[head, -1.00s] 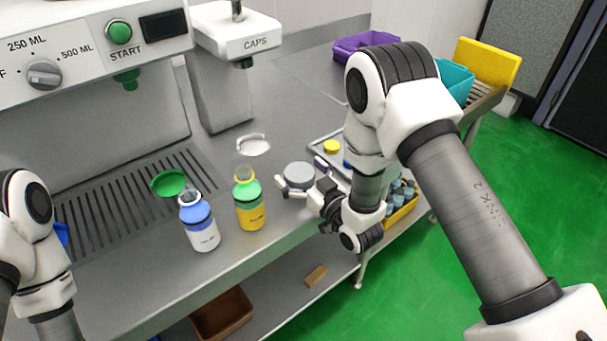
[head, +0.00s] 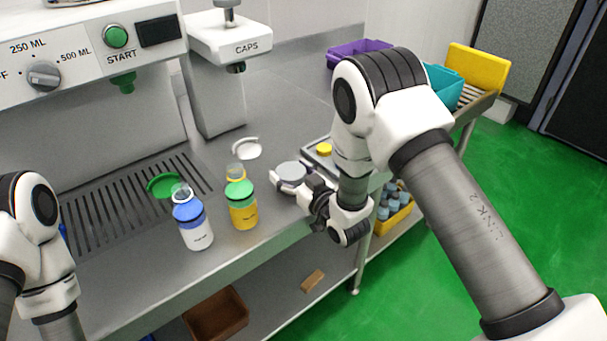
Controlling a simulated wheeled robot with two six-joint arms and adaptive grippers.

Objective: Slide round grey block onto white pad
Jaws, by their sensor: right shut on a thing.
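The round grey block (head: 292,173) is on the steel counter, between the fingers of my right gripper (head: 288,184). That gripper is shut on it from the front right. The white pad (head: 247,149) is a round pale patch with a raised white rim, on the counter below the CAPS unit. It is up and to the left of the block, with bare steel between them. My left arm shows at the left edge, but its gripper is out of view.
A blue-topped bottle (head: 193,225) and a green-topped yellow bottle (head: 240,205) stand left of the block, near the counter's front edge. A green ring (head: 164,186) lies on the drain grate. A tray with a yellow cap (head: 324,149) is behind my right wrist.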

